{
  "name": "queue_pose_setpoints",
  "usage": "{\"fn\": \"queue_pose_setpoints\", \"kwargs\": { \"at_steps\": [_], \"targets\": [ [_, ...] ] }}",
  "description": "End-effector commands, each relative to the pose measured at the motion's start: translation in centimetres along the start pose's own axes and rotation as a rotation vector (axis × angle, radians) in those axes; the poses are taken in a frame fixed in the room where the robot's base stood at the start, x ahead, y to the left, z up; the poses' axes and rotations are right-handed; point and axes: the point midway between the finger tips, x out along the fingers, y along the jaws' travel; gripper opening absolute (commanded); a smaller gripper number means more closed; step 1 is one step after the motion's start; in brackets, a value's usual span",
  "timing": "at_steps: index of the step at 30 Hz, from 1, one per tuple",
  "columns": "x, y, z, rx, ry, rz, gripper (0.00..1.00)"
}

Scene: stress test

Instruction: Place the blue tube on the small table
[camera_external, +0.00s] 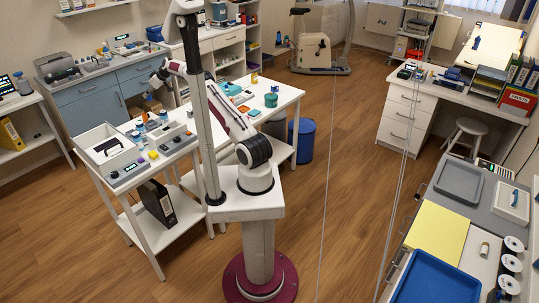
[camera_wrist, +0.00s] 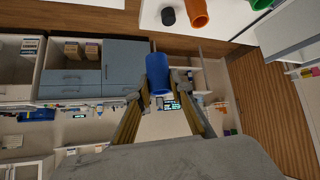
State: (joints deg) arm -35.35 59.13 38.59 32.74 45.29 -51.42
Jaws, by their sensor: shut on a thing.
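The blue tube (camera_wrist: 157,84) is between the fingertips of my gripper (camera_wrist: 158,78) in the wrist view; the fingers are closed on its sides. In the external view my gripper (camera_external: 150,98) is above the white table at the left (camera_external: 176,186). The tube is too small there to tell apart from nearby blue items. I cannot tell which table is the small table; a white table with turquoise things (camera_external: 291,93) stands just behind my arm.
An orange cup (camera_wrist: 197,13) and a black cylinder (camera_wrist: 168,16) stand on a white top in the wrist view. A box-like device (camera_external: 107,148) fills the left table's end. A blue bin (camera_external: 302,140) stands on the floor. Open floor lies right of my base.

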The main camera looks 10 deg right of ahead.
Motion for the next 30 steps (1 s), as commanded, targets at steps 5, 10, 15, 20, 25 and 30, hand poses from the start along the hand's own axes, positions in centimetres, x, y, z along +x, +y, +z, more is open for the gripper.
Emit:
{"fn": "queue_pose_setpoints", "kwargs": {
  "at_steps": [5,10,15,20,25,30],
  "targets": [
    [1.6,-5.8,-2.1,-0.050,0.002,-0.055,0.04],
    [2.8,-11.2,-3.8,-0.095,0.004,-0.104,0.04],
    [3.6,-16.0,-4.9,-0.134,0.003,-0.148,0.04],
    [4.0,-19.0,-5.3,-0.156,-0.001,-0.176,0.04],
    [4.2,-19.4,-4.6,-0.154,-0.016,-0.186,0.04],
    [4.2,-19.5,-4.5,-0.156,-0.017,-0.188,0.04]
  ]
}}
